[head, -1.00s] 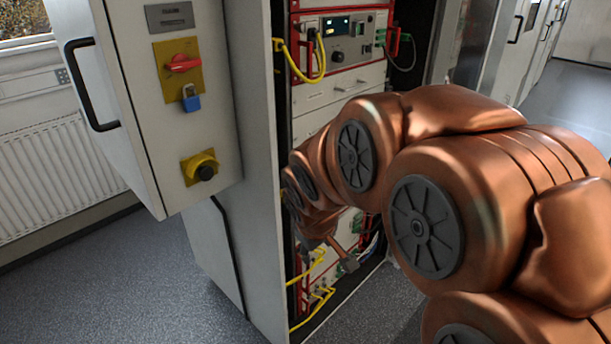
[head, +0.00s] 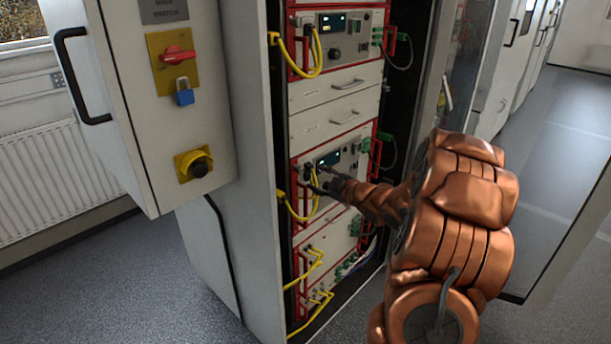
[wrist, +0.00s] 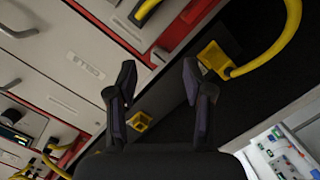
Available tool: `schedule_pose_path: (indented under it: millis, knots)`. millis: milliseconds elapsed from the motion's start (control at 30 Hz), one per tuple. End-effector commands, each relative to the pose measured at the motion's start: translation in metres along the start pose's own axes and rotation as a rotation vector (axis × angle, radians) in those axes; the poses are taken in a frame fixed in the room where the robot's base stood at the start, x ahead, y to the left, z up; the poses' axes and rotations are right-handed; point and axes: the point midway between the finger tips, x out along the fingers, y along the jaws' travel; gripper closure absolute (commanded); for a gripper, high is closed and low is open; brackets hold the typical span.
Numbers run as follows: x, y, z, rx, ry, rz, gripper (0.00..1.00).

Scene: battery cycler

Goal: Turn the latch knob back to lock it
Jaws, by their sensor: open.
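I cannot tell for certain which part is the latch knob. In the head view, a red rotary handle (head: 178,55) sits on a yellow plate on the grey panel at the left, with a blue padlock (head: 185,92) under it. A pale handle (head: 447,94) shows on the glass door at the right. My gripper (head: 313,179) is open in front of the middle red-framed instrument (head: 331,160). In the wrist view, my gripper (wrist: 158,73) has its two black fingers apart, with nothing between them.
Yellow cables (head: 318,262) loop along the rack's left side. Red handles and green connectors (head: 366,145) stick out of the modules. The open glass door (head: 465,75) stands right of the rack. Grey floor (head: 130,270) is clear in front.

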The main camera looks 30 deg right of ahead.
Motion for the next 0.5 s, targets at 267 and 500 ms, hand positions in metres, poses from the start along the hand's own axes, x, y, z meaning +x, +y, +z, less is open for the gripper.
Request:
schedule_pose_path:
  millis: [267, 500]
  knots:
    - [-0.018, -0.003, 0.005, -0.010, 0.165, 0.034, 0.49]
    - [-0.007, -0.001, 0.000, -0.011, 0.182, 0.037, 0.49]
